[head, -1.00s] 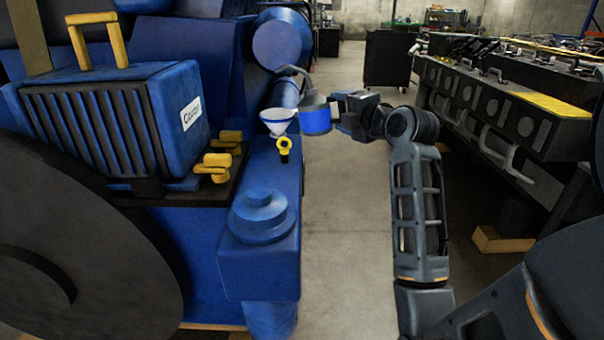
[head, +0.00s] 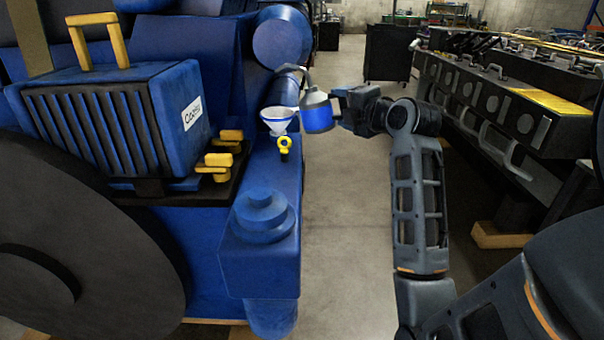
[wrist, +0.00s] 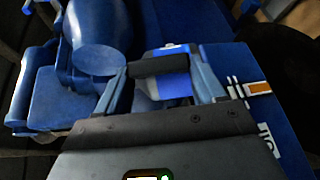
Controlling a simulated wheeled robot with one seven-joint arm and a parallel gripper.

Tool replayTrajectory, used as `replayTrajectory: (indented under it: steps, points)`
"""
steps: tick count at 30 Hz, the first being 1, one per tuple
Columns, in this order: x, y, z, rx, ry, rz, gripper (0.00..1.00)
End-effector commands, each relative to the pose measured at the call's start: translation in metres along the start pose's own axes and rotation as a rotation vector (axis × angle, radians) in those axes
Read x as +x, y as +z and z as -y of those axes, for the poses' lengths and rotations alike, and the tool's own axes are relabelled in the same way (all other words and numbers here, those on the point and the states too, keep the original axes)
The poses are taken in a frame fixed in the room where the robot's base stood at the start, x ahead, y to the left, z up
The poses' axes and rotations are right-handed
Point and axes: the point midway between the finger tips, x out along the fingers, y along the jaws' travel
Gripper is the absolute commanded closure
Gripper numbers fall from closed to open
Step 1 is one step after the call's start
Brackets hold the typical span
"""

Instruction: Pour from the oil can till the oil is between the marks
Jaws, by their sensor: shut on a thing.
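The oil can (head: 317,119), blue below with a grey cone top and a curved spout, is held off the floor at the right edge of the blue engine. It looks near upright. The spout tip lies above and close to the white, blue-rimmed funnel (head: 279,118) on the engine. My gripper (head: 337,103) is shut on the can's handle from the right; the dark handle also shows between the fingers in the wrist view (wrist: 160,66). There, a gauge (wrist: 259,88) with white marks and an orange patch shows on a blue panel at right. I see no oil stream.
A yellow ring handle (head: 284,145) stands just in front of the funnel. The blue engine ledge with a round cap (head: 262,213) lies nearer. A dark workbench (head: 500,105) stands at right, with clear floor (head: 345,230) between.

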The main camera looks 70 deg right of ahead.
Motion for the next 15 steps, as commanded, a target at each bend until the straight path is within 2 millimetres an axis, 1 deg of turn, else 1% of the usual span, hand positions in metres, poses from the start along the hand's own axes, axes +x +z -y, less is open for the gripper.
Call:
replayTrajectory:
  steps: [1, 6, 15]
  points:
    - [-0.0016, 0.0012, -0.0063, -0.005, -0.002, 0.001, 0.8]
    - [-0.0037, 0.003, -0.0114, -0.024, -0.023, 0.001, 0.8]
    - [-0.005, 0.004, -0.0121, -0.04, -0.042, 0.001, 0.8]
